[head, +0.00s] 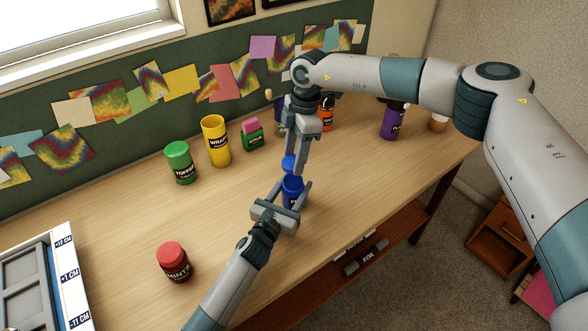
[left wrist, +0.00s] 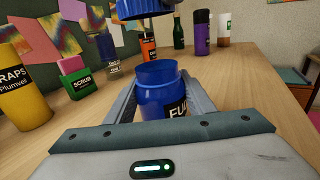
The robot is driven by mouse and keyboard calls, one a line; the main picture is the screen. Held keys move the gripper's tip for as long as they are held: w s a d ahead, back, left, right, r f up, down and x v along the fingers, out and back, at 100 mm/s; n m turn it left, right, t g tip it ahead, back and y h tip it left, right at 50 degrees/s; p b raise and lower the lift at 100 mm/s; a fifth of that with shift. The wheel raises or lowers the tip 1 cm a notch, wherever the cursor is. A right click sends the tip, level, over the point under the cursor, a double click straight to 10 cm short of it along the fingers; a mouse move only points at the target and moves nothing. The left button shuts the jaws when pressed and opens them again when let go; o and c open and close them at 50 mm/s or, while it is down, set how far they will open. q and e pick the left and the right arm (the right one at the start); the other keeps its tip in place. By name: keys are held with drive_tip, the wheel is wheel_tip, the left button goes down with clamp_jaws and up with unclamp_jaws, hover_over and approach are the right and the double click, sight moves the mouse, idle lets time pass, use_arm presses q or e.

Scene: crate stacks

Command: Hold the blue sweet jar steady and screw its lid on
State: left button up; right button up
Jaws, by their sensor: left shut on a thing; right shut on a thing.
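The blue jar (left wrist: 158,90) stands open and upright on the table, its label partly hidden in the left wrist view. It also shows in the head view (head: 292,188). My left gripper (head: 290,197) is shut on the jar's body, one finger on each side. The blue lid (head: 289,162) is above the jar; in the left wrist view the lid (left wrist: 145,8) is cut off by the top edge, with a clear gap between it and the jar's rim. My right gripper (head: 298,158) points down from above and is shut on the lid.
A green jar (head: 181,163), a yellow canister (head: 216,141) and a pink-topped green box (head: 252,134) stand at the back left. A red-lidded jar (head: 173,262) stands at front left. An orange container (head: 326,114) and a purple bottle (head: 392,122) stand back right.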

drive_tip(key=shift+f, duration=1.7)
drive_tip(key=shift+f, duration=0.9)
drive_tip(key=shift+f, duration=0.55)
drive_tip(key=m+t, duration=0.1)
drive_tip(key=m, duration=0.5)
drive_tip(key=shift+s, duration=0.1)
drive_tip(key=o, duration=1)
drive_tip(key=shift+r, duration=2.25)
